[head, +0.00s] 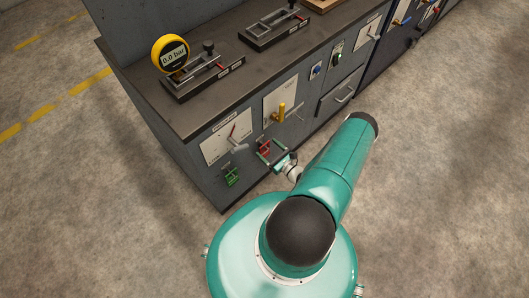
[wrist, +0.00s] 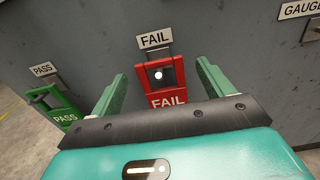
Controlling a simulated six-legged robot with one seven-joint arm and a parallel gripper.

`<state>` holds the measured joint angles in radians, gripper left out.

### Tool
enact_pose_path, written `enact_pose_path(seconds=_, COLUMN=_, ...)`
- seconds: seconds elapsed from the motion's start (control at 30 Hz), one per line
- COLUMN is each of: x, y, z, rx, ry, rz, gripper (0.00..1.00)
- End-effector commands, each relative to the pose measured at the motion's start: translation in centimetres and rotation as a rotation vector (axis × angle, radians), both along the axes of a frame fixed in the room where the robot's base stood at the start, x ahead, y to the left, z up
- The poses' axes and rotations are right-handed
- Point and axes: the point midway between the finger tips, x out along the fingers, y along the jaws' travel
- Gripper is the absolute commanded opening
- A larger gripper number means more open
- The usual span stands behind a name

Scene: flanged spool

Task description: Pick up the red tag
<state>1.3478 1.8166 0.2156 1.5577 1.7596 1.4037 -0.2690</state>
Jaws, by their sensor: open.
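The red tag (wrist: 165,82), marked FAIL, hangs on the cabinet front under a FAIL label, in the middle of the wrist view. It has a dark window with a bright spot near its top. In the head view the red tag (head: 264,147) is small and partly beside my gripper (head: 270,152). In the wrist view my gripper (wrist: 160,88) is open, with one green finger to the left of the tag and one to the right. The fingers appear apart from it. The tag's lower edge is hidden behind the gripper body.
A green PASS tag (wrist: 58,108) hangs to the left, also seen in the head view (head: 232,176). A GAUGE label (wrist: 302,9) is at upper right. The bench (head: 225,85) carries a yellow gauge (head: 170,53). Yellow valve handle (head: 281,112) sticks out nearby. Floor at left is clear.

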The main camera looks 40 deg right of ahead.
Motion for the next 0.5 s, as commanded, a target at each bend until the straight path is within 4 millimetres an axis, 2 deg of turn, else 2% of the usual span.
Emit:
enact_pose_path(seconds=0.1, x=1.31, y=0.04, z=0.01, rx=-0.001, ry=0.0, rz=0.0, gripper=0.8)
enact_pose_path(seconds=0.33, x=1.45, y=0.02, z=0.02, rx=0.0, ry=0.0, rz=-0.001, gripper=0.78)
enact_pose_path(seconds=0.5, x=1.43, y=0.02, z=0.03, rx=0.0, ry=0.0, rz=-0.001, gripper=0.45)
